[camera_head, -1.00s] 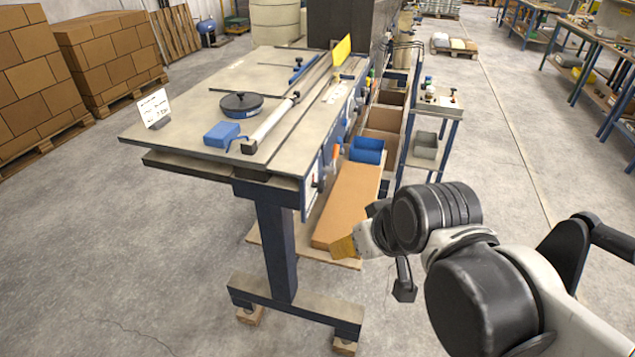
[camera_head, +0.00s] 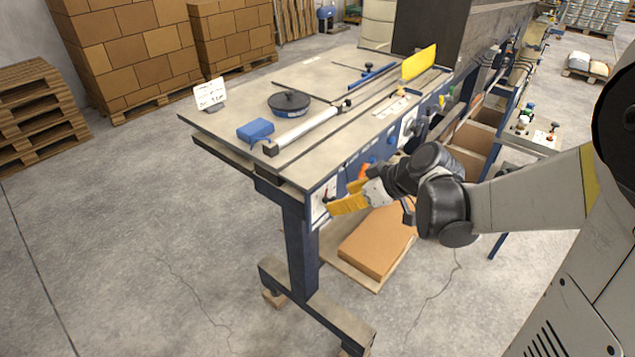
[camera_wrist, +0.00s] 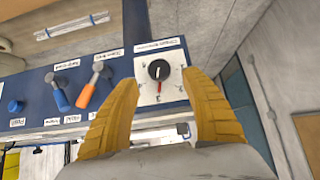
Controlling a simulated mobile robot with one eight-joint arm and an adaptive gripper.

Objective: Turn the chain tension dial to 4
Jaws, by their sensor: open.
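A dial (camera_wrist: 159,70) with a dark round knob sits on a white square plate (camera_wrist: 148,92) on the blue front panel. A red mark shows on the plate below the knob in the wrist view. The figures around the dial are too small to read surely. My gripper (camera_wrist: 159,80) is open and empty, its yellow fingers on either side of the plate in the picture. Contact with the knob cannot be told. In the head view my gripper (camera_head: 338,205) is at the near end of the panel, in front of a white plate (camera_head: 319,199); the knob is not clear there.
A blue-handled lever (camera_wrist: 58,93) and an orange-handled lever (camera_wrist: 92,88) sit beside the dial on the panel. A blue knob (camera_wrist: 14,106) is further left. The bench top (camera_head: 235,112) holds a blue block (camera_head: 255,130) and a black-lidded round item (camera_head: 289,103). A cardboard box (camera_head: 375,245) lies below.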

